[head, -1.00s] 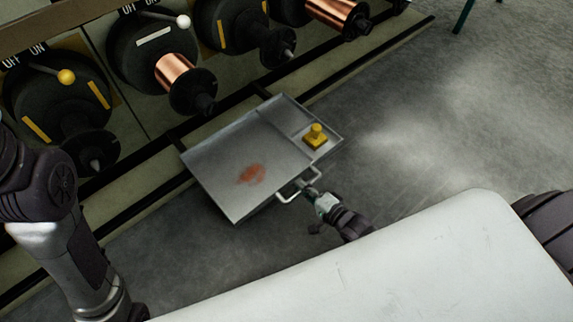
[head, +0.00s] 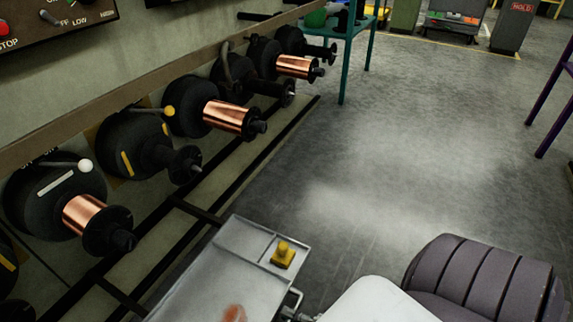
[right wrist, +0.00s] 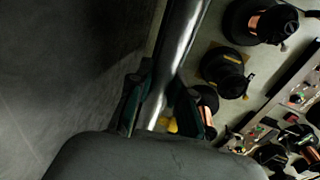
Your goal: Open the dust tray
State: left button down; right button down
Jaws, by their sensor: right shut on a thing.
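The dust tray (head: 190,288) is a grey metal tray at the bottom of the head view, standing out from the low black rails under the spools. A reddish dust patch (head: 235,313) lies in it, cut by the picture's lower edge. A small yellow knobbed block (head: 283,254) sits in its far right compartment. My right gripper (head: 293,308) is at the tray's handle (head: 296,296), mostly hidden by the picture edge and a white surface. In the right wrist view its greenish fingers (right wrist: 165,105) are shut around the shiny handle bar (right wrist: 180,50). My left gripper is out of view.
A row of black spool holders, some with copper spools (head: 228,116), runs along the left. A teal stand (head: 345,75) is at the back and purple legs (head: 550,110) at the right. Open grey floor (head: 400,160) lies between.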

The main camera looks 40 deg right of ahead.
jog(key=c, duration=1.1)
grip_release()
jog(key=shift+o, duration=0.2)
jog(key=v, duration=1.2)
